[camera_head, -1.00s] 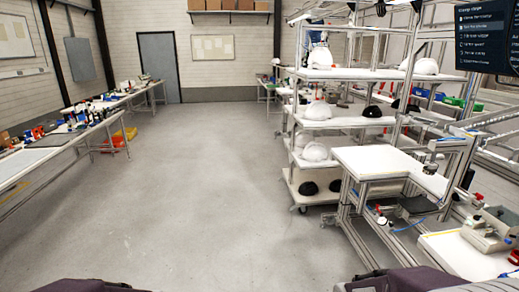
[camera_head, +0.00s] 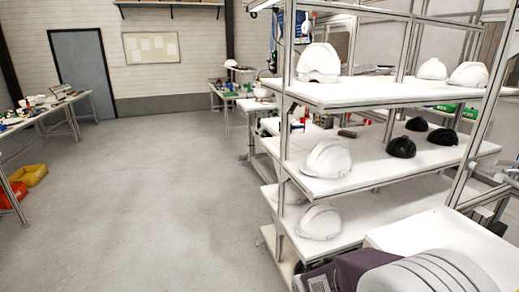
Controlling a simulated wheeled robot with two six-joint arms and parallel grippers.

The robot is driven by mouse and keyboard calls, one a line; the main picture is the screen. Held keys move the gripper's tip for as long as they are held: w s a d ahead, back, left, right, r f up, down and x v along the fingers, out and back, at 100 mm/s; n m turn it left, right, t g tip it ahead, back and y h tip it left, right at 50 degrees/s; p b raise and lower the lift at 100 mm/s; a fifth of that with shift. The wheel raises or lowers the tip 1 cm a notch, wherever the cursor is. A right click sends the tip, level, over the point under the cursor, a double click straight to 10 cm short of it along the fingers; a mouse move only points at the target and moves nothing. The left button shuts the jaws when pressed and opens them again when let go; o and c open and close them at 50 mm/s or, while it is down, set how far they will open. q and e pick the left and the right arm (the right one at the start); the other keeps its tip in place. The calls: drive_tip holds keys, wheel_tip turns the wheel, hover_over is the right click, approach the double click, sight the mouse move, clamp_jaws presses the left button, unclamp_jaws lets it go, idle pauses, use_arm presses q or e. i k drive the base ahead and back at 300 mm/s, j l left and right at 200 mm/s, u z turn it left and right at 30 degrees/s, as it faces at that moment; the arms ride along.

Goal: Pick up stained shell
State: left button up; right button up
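White helmet shells stand on a multi-level shelf rack (camera_head: 330,190) on the right. One white shell (camera_head: 318,62) is on the top shelf at the left, and two more (camera_head: 432,69) (camera_head: 468,75) are further right there. Another white shell (camera_head: 327,160) is on the middle shelf, and one (camera_head: 320,222) is on the shelf below. Black shells (camera_head: 401,147) sit at the right of the middle shelf. No stain can be made out on any shell. Part of my arm shows at the bottom right; neither gripper is in view.
A white-topped bench (camera_head: 450,235) stands close at the lower right, in front of the rack. Workbenches (camera_head: 45,115) line the left, with yellow (camera_head: 28,176) and red (camera_head: 10,194) bins on the floor. The grey floor (camera_head: 140,200) left of the rack is clear.

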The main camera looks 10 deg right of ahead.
sight(330, 158)
drive_tip(key=i+z, duration=0.1)
drive_tip(key=i, duration=0.4)
drive_tip(key=i+j+z, duration=0.15)
drive_tip(key=i, duration=0.35)
drive_tip(key=i+j+z, duration=0.1)
drive_tip(key=i, duration=0.35)
drive_tip(key=i+j+z, duration=0.1)
drive_tip(key=i, duration=0.4)
drive_tip(key=i+j+z, duration=0.25)
drive_tip(key=i+z, duration=0.25)
drive_tip(key=i+j+z, duration=0.3)
drive_tip(key=z, duration=0.15)
drive_tip(key=i+j+z, duration=0.25)
drive_tip(key=j+z, duration=0.25)
drive_tip(key=i+j+z, duration=0.15)
drive_tip(key=j+z, duration=0.35)
drive_tip(key=j, duration=0.15)
